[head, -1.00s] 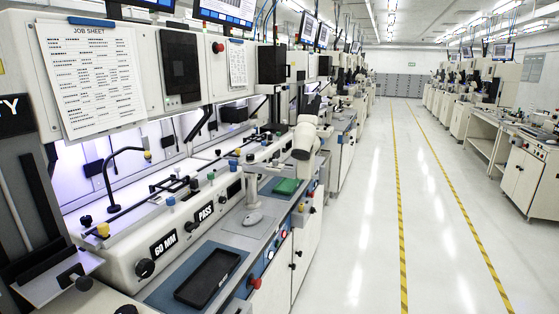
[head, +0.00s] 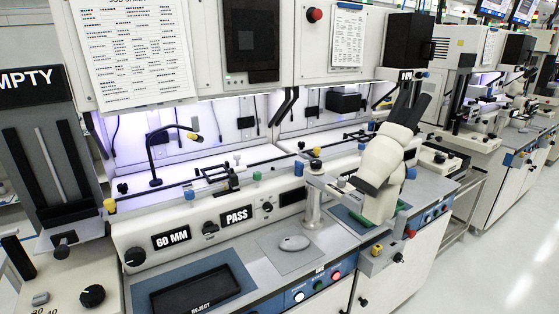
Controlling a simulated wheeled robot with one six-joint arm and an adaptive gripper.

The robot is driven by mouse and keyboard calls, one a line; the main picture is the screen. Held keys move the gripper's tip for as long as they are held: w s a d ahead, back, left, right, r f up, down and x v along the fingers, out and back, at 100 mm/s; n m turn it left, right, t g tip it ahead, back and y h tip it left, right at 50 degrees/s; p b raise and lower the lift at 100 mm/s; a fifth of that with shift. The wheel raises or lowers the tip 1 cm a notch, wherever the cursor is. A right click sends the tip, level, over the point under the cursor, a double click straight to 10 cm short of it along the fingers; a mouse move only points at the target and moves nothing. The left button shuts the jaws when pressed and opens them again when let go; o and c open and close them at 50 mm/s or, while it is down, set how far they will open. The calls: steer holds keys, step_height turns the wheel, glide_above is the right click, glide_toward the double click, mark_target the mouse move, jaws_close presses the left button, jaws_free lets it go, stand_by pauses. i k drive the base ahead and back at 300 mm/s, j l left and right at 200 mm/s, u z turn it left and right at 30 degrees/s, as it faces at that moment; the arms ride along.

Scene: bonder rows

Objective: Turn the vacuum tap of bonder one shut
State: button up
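A white bonder (head: 150,237) fills the middle of the head view, with signs reading 60 MM (head: 171,238) and PASS (head: 236,216) on its front. No number on it can be read. Black knobs (head: 135,256) sit beside the signs. Small yellow (head: 109,205), blue (head: 189,193) and green (head: 257,176) knobs stand along its top. A block at the bench front carries a yellow knob (head: 376,250) and a red knob (head: 411,234). I cannot tell which of these, if any, is the vacuum tap. My gripper is not in view.
A white microscope (head: 385,165) stands at the bench's right. A job sheet (head: 135,50) hangs above. Clear floor (head: 510,270) lies at the right.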

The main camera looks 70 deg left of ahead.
mark_target(299, 166)
steer(key=i+u, duration=0.2)
steer(key=u, duration=1.6)
